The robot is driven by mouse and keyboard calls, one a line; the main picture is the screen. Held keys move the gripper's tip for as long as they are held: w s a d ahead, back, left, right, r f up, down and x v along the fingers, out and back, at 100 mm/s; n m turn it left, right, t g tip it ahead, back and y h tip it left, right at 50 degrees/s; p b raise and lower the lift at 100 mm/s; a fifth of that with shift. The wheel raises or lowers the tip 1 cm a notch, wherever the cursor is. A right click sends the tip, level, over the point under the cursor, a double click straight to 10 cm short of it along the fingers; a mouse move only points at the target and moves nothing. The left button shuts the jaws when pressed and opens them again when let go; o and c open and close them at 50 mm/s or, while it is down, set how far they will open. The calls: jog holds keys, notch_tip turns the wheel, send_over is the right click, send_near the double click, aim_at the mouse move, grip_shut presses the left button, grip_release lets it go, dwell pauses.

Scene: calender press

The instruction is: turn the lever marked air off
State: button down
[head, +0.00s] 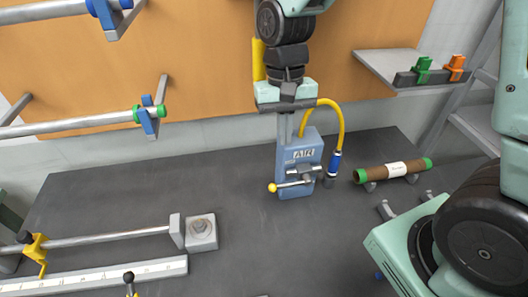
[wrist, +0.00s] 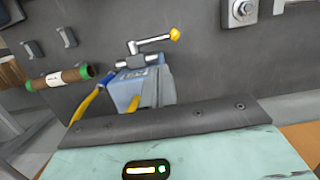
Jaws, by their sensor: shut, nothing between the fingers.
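The blue-grey box marked AIR (head: 303,153) stands on the dark table and also shows in the wrist view (wrist: 125,92). On its front side is a metal valve with a lever (head: 292,184) ending in a yellow knob (head: 272,187). The lever lies roughly level, pointing left in the head view; it also shows in the wrist view (wrist: 155,40). My gripper (head: 285,140) is shut and empty, pointing down at the box's upper left part, behind the lever. It is apart from the lever; whether it touches the box I cannot tell.
A yellow hose (head: 338,115) arches from the box to a blue fitting close on its right. A brown roll with green ends (head: 393,171) lies further right. A metal block (head: 201,232) and rods are at the left. The table between block and lever is clear.

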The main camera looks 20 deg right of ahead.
aim_at(290, 184)
jog(key=shift+w, duration=0.15)
jog(key=shift+f, duration=0.1)
notch_tip(290, 184, down, 10)
jog(key=s+p, duration=0.2)
jog(key=shift+a+r, duration=0.2)
dwell(0.3)
